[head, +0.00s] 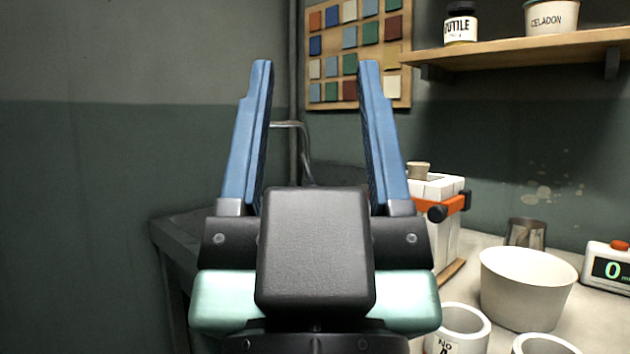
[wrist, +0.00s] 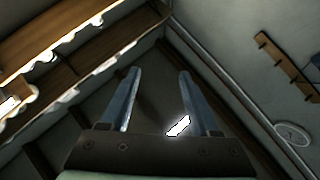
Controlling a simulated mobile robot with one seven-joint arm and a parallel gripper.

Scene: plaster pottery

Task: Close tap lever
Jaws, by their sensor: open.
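My gripper (head: 315,66) is raised in the middle of the head view, its two blue fingers pointing up, wide apart and empty. It also shows open in the wrist view (wrist: 158,72). A thin grey bent pipe, which looks like the tap's spout (head: 288,124), shows between the fingers, farther back near the wall corner. Its left end passes behind the left finger. I cannot make out the tap lever; my gripper covers much of that area. No tap shows in the wrist view, which faces the upper walls and shelves.
A dark bench (head: 178,235) stands behind my gripper. At right, a pale table holds a white bowl (head: 527,295), several cups, a timer (head: 608,268) and a strapped white mould (head: 438,190). A wooden shelf (head: 530,50) hangs above. The left wall side looks clear.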

